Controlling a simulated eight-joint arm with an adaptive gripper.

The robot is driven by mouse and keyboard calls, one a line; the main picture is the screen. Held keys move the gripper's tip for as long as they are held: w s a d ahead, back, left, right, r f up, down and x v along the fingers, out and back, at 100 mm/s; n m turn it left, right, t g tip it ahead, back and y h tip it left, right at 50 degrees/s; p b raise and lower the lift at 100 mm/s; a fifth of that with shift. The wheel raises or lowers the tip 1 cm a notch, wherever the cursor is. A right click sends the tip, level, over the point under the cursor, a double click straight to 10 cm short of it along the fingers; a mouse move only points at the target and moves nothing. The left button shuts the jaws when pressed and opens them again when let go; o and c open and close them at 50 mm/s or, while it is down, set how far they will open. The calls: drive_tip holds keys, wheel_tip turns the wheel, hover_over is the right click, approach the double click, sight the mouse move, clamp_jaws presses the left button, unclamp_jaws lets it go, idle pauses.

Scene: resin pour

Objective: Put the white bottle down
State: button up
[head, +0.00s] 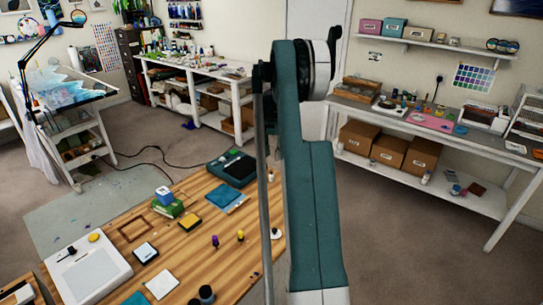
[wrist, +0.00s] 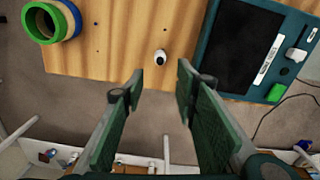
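A small white bottle (wrist: 160,57) with a dark top stands on the wooden table (wrist: 120,50) near its edge, seen from above in the wrist view. The bottle shows beyond the fingertips, lined up with the gap and not between the fingers. In the head view my arm hides the gripper.
A teal device with a black panel (wrist: 240,48) lies right of the bottle, and a green-rimmed roll (wrist: 42,22) stands to the left. Table around the bottle is clear. A shelved workbench (head: 430,118) stands at the right.

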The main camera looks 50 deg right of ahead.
idle(0.3)
drive_tip(key=w+a+r+n+t, duration=0.1)
drive_tip(key=a+r+n, duration=0.1)
drive_tip(key=a+r, duration=0.6)
drive_tip(key=a+r+n+h, duration=0.15)
drive_tip(key=a+r, duration=0.25)
drive_tip(key=a, duration=0.7)
drive_tip(key=w+a+r+n+t, duration=0.1)
drive_tip(key=a+r+n, duration=0.1)
drive_tip(key=a+r, duration=0.6)
drive_tip(key=s+a+r+n+t, duration=0.15)
drive_tip(key=s+a, duration=0.25)
drive_tip(key=a, duration=0.7)
drive_tip(key=s+a+r+n+t, duration=0.15)
drive_tip(key=s+a, duration=0.25)
drive_tip(key=a, duration=0.7)
drive_tip(key=s+a+f+n+t, duration=0.1)
drive_tip(key=s+a+n, duration=0.3)
drive_tip(key=s+a, duration=0.6)
drive_tip(key=s+a+f+n+t+y, duration=0.1)
drive_tip(key=s+a+f+n, duration=0.2)
drive_tip(key=s+a, duration=0.7)
drive_tip(key=shift+a+f+n, duration=0.35)
drive_tip(key=shift+a+f, duration=0.1)
drive_tip(key=shift+a, duration=0.05)
drive_tip(key=shift+s+y, duration=0.1)
drive_tip(key=shift+y, duration=0.15)
